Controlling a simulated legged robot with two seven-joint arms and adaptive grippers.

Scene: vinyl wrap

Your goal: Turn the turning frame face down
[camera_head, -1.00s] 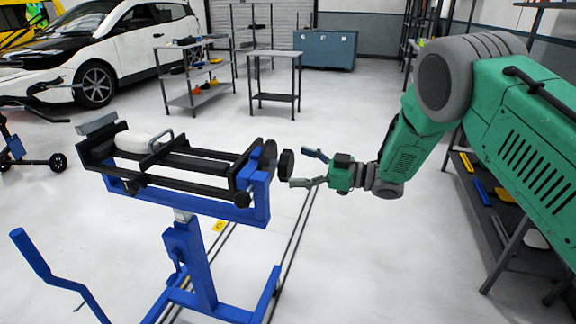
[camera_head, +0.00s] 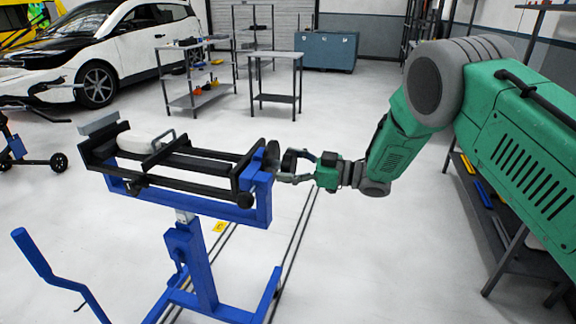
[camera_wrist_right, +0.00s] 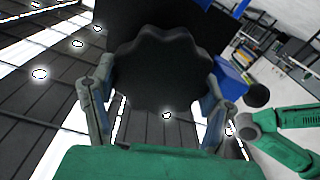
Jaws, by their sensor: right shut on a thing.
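The turning frame (camera_head: 190,163) is a black rail frame on a blue stand (camera_head: 200,262) in the head view. It lies roughly level, with a white rounded part (camera_head: 143,138) on top at its left end. A black scalloped knob (camera_wrist_right: 165,70) at the frame's right end fills the middle of the right wrist view. My right gripper (camera_head: 289,164) is shut on this knob, one finger on each side of it. The gripper partly hides the knob in the head view. My left gripper is not in view.
A blue handle bar (camera_head: 45,265) rises at the front left. A shelf (camera_head: 505,215) stands under my right arm. A small table (camera_head: 275,98), a grey rack (camera_head: 195,85) and a white car (camera_head: 110,45) are at the back. The floor between is mostly free.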

